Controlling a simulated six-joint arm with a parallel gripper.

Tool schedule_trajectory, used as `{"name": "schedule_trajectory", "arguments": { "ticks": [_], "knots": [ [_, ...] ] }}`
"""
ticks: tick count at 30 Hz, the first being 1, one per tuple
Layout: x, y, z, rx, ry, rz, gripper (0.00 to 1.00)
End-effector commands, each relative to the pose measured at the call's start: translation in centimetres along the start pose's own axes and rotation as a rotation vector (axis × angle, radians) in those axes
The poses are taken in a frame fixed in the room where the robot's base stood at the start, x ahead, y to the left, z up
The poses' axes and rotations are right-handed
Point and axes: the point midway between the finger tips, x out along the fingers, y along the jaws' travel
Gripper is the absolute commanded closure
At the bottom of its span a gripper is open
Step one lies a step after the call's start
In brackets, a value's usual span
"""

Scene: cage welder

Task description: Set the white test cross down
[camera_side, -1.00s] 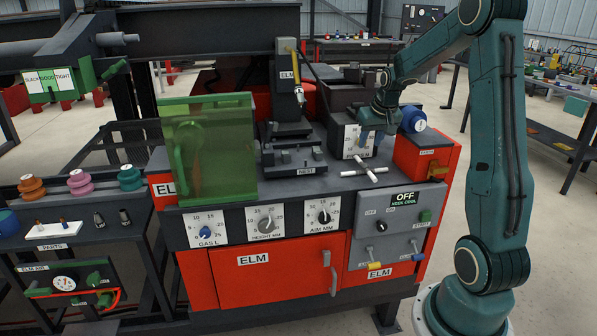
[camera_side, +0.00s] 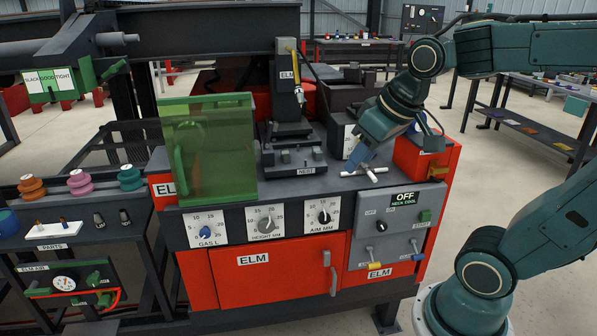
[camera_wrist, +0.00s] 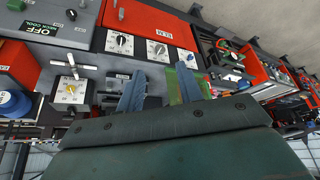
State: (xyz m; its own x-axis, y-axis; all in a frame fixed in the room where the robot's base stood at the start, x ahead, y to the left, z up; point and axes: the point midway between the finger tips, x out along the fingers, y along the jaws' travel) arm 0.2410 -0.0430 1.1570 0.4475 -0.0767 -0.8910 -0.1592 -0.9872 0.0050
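The white test cross (camera_side: 377,171) lies on the dark bench top, in front of the dial box. A blue fingertip partly hides it in the side view. It also shows in the wrist view (camera_wrist: 77,62), left of both fingers and outside the gap between them. My gripper (camera_side: 358,159) is tilted down close to the cross; the side view does not settle whether they touch. In the wrist view my gripper (camera_wrist: 158,86) has its two blue fingers spread, with nothing held between them.
A blue round knob (camera_wrist: 14,102) is beside the dial box (camera_wrist: 70,90). The nest block (camera_side: 299,170) and green screen (camera_side: 213,150) stand to the left. A red box (camera_side: 423,155) stands close on the right. The OFF panel (camera_side: 390,225) is at the front.

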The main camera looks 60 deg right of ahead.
Motion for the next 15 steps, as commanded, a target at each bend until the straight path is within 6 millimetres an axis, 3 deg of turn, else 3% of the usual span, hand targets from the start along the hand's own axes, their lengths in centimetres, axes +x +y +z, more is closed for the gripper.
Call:
{"name": "schedule_trajectory", "arguments": {
  "ticks": [6, 15],
  "knots": [
    [-1.6, -2.5, 4.5, -0.098, 0.017, -0.054, 0.64],
    [-2.0, -3.3, 6.7, -0.140, 0.020, -0.079, 0.64]
  ]
}}
